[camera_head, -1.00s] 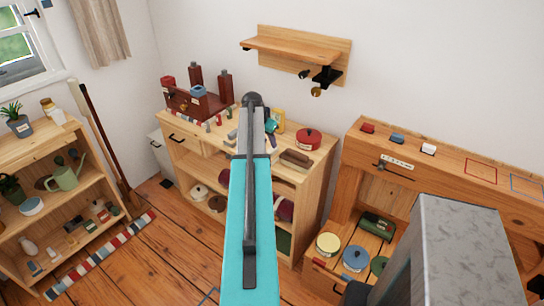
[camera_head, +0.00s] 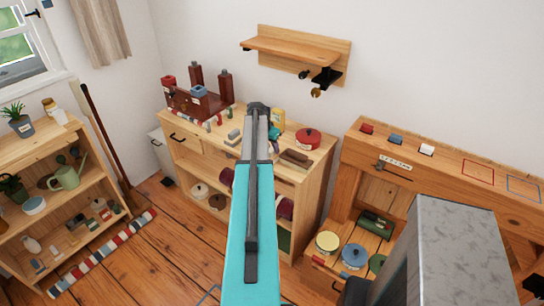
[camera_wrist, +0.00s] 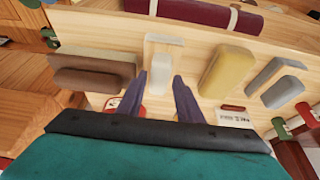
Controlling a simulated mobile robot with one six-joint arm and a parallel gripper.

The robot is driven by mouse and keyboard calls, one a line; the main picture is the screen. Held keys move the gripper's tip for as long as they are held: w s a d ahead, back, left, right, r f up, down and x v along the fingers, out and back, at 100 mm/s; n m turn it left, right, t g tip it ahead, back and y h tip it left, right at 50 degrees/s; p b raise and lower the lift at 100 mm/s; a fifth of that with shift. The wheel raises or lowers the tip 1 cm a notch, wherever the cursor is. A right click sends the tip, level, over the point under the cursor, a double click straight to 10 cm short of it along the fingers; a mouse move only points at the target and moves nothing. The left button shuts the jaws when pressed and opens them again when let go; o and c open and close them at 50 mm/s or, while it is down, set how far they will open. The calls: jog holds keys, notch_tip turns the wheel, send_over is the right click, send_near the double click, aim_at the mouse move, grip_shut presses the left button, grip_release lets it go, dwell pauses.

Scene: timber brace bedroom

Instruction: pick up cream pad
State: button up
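In the wrist view, the cream pad (camera_wrist: 160,78) is a small pale block on the light wooden cabinet top, in front of a pale backing piece. My gripper (camera_wrist: 160,84) is open, with its two dark fingers pointing at the pad, one toward each side of it. I cannot tell how high the fingertips are above the pad. In the head view, my gripper (camera_head: 258,110) is over the cabinet top, and my arm hides the cream pad.
In the wrist view, a brown block (camera_wrist: 93,70) lies left of the pad. A yellow pad (camera_wrist: 227,72) and a grey pad (camera_wrist: 282,91) lie to its right. In the head view, a red pot (camera_head: 308,138) and a dark red rack (camera_head: 195,103) stand on the cabinet (camera_head: 308,183).

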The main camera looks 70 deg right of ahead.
aim_at(271, 149)
grip_shut()
jog(key=shift+r, duration=0.2)
notch_tip(271, 149, up, 10)
jog(key=b, duration=0.3)
jog(key=shift+f, duration=0.15)
dwell(0.5)
dwell(0.4)
